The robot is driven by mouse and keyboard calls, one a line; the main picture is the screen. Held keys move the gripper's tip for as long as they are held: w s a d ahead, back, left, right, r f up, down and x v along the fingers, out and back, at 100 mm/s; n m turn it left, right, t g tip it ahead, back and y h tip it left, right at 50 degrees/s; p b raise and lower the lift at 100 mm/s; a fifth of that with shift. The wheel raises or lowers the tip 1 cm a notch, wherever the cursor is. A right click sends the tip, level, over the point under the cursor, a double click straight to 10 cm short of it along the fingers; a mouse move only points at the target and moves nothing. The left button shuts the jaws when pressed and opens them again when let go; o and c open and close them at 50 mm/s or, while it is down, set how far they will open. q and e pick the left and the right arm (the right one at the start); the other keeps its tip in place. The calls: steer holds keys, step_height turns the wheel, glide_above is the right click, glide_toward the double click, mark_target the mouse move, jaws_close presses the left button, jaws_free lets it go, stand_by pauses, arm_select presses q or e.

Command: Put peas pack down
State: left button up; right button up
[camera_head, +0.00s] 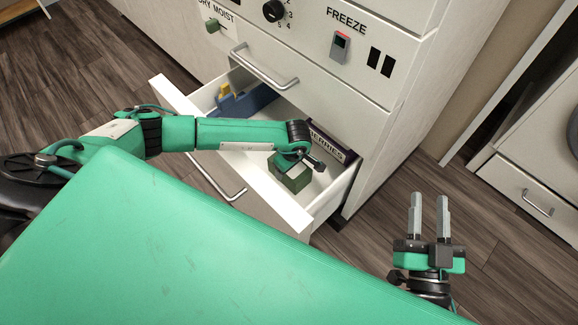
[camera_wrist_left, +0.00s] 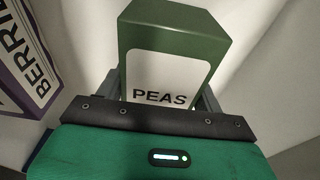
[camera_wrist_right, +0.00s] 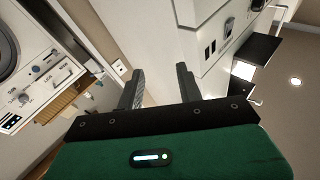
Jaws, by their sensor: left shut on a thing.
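The green peas pack (camera_head: 291,175) is inside the open white drawer (camera_head: 277,211), toward its right end. In the left wrist view the peas pack (camera_wrist_left: 172,45) shows its white label reading PEAS, between the fingers. My left gripper (camera_head: 303,160) reaches down into the drawer and is shut on the pack. Whether the pack touches the drawer floor is hard to tell. My right gripper (camera_head: 429,215) is outside the drawer at the lower right, fingers apart and empty; its fingers also show in the right wrist view (camera_wrist_right: 158,88).
A dark purple berries box (camera_head: 331,143) stands in the drawer beside the peas pack, against the right end. A blue and yellow item (camera_head: 243,100) lies at the drawer's left end. The cabinet front (camera_head: 330,95) with knobs and handles rises behind. Wooden floor is clear at right.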

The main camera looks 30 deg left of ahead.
arm_select(q)
steer(key=o, duration=1.3)
steer(key=shift+c, duration=0.2)
arm_select(e)
steer(key=shift+r, duration=0.15)
arm_select(q)
steer(key=shift+r, duration=0.25)
steer(key=r+p, duration=0.1)
steer(key=r, duration=0.2)
steer(key=d+r, duration=0.1)
steer(key=r, duration=0.3)
steer(key=r+p, duration=0.1)
steer(key=r, duration=0.2)
steer(key=shift+s+d+r+p, duration=0.15)
steer(key=shift+s+d+p, duration=0.1)
steer(key=shift+p, duration=0.1)
steer(key=shift+d+r, duration=0.1)
steer(key=shift+r, duration=0.55)
arm_select(e)
steer(key=s+a+f+g, duration=0.2)
steer(key=s+f+g, duration=0.2)
steer(key=f+g, duration=0.3)
steer(key=shift+s+f+h, duration=0.2)
steer(key=shift+f+h, duration=0.1)
steer(key=shift+f, duration=1.5)
steer(key=shift+d, duration=0.1)
